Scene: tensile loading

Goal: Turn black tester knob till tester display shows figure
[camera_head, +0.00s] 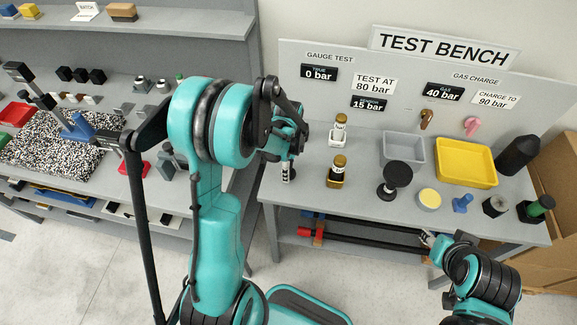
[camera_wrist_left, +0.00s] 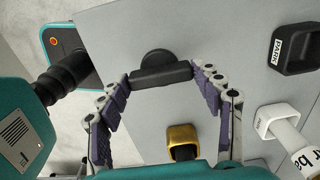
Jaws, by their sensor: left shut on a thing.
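In the left wrist view a black knob (camera_wrist_left: 160,72), a wide bar with a rounded part behind it, sits between the fingertips of my left gripper (camera_wrist_left: 161,82). The gripper is shut on its two ends. In the head view my left gripper (camera_head: 287,163) is at the left end of the test bench, and my arm hides the knob there. The display signs stand on the back panel: TRUE 0 bar (camera_head: 319,73), a black sign reading 15 bar (camera_head: 369,104), and TEST AT 80 bar (camera_head: 375,84). My right gripper (camera_head: 429,239) is low before the bench; its jaws are unclear.
Farther right are a grey tray (camera_head: 404,162), a yellow tray (camera_head: 466,181) and a black round-topped stand (camera_head: 397,175). A shelf unit stands at left.

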